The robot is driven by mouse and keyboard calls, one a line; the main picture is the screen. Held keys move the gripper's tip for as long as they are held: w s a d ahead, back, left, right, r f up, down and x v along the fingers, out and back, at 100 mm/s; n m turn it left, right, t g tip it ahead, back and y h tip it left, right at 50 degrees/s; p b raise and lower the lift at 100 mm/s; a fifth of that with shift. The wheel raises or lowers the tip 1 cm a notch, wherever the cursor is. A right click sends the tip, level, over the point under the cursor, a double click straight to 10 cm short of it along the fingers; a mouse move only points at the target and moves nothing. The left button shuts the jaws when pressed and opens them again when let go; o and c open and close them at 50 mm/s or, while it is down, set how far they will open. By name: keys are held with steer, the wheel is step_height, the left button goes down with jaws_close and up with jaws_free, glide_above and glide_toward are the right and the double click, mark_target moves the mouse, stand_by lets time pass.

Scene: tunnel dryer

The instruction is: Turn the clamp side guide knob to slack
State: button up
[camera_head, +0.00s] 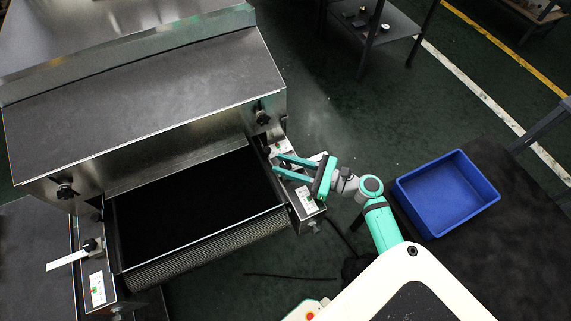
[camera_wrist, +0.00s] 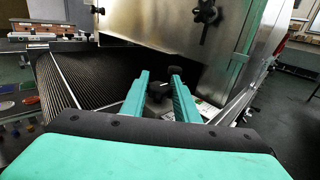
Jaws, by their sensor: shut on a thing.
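My gripper (camera_head: 277,164) is over the right side rail of the dryer's belt opening, its two green fingers pointing left. In the wrist view, my gripper (camera_wrist: 160,76) has its fingers on either side of a small black knob (camera_wrist: 158,91), which I take to be the clamp side guide knob. It is shut on this knob, and the fingers partly hide it. The knob's turn angle cannot be made out. In the head view the fingers cover the knob. A white label (camera_head: 305,199) lies on the rail near the gripper.
The dark belt (camera_head: 195,208) runs left of my gripper, under the metal hood (camera_head: 140,100). Black knobs sit on the hood's right (camera_head: 262,117) and left (camera_head: 65,190). Another knob (camera_head: 90,245) is on the left rail. A blue bin (camera_head: 445,195) stands at the right.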

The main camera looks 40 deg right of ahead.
steer(key=o, duration=1)
steer(key=shift+f, duration=0.1)
steer(key=shift+o, duration=0.2)
steer(key=shift+s, duration=0.1)
steer(key=v, duration=1)
steer(key=shift+s+d, duration=0.25)
